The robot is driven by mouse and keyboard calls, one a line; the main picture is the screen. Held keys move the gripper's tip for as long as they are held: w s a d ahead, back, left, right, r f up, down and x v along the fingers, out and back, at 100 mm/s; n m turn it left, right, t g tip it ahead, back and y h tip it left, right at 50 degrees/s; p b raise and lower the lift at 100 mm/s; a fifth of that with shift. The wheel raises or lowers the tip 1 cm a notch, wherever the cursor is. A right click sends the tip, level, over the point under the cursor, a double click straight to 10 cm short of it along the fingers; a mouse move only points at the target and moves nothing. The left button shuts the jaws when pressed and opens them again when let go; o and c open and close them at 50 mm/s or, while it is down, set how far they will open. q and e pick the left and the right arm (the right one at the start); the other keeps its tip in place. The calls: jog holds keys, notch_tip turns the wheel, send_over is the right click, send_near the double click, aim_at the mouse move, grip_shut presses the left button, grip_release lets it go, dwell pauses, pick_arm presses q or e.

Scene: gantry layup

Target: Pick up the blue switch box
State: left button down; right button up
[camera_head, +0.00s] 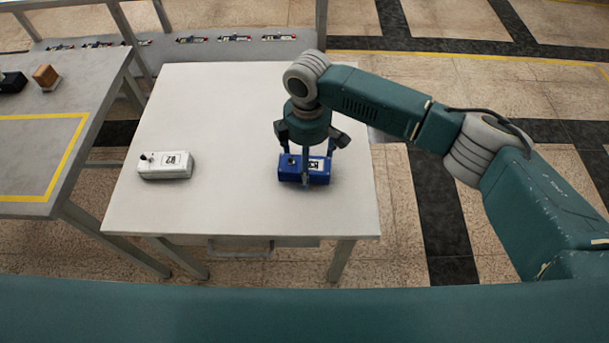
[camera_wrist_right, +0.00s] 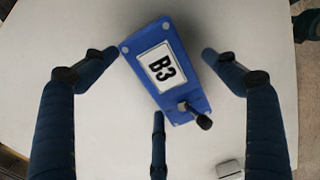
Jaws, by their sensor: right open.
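The blue switch box (camera_head: 318,177) lies on the white table, right of the middle. My left gripper is not in view.
A white switch box (camera_head: 165,167) with a label stands on the table (camera_head: 235,105) to the left. A grey bench (camera_head: 60,150) with yellow tape and a brown block (camera_head: 46,76) adjoins at left. A back shelf (camera_head: 265,47) holds several small parts. The table's middle is clear.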

jog(key=c, duration=1.5)
notch_tip(320, 180, up, 20)
